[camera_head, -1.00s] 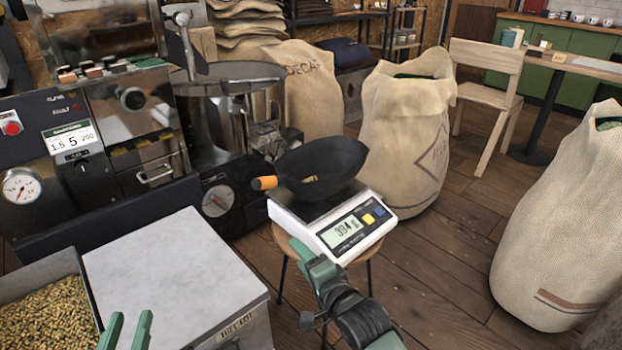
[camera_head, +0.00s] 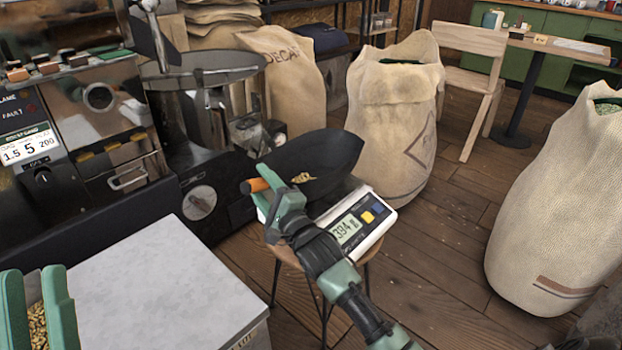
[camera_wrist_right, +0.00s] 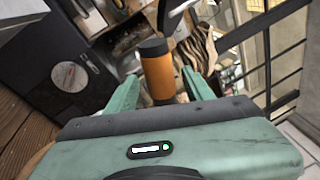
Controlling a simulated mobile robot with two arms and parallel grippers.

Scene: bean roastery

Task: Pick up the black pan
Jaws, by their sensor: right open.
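The black pan (camera_head: 325,160) sits on the white digital scale (camera_head: 378,226), with a few beans in its bowl. Its orange handle (camera_head: 256,186) points left, over the scale's edge. My right gripper (camera_head: 268,202) is at the handle, covering part of it. In the right wrist view the orange handle (camera_wrist_right: 160,78) with its black end stands between my two green fingers. The fingers are open, with a gap beside the handle.
The scale rests on a round wooden stool (camera_head: 285,252). The dark roaster (camera_head: 200,130) stands close on the left, with a grey metal top (camera_head: 165,290) in front. Burlap sacks (camera_head: 395,120) stand behind and to the right (camera_head: 560,200). The wooden floor between them is clear.

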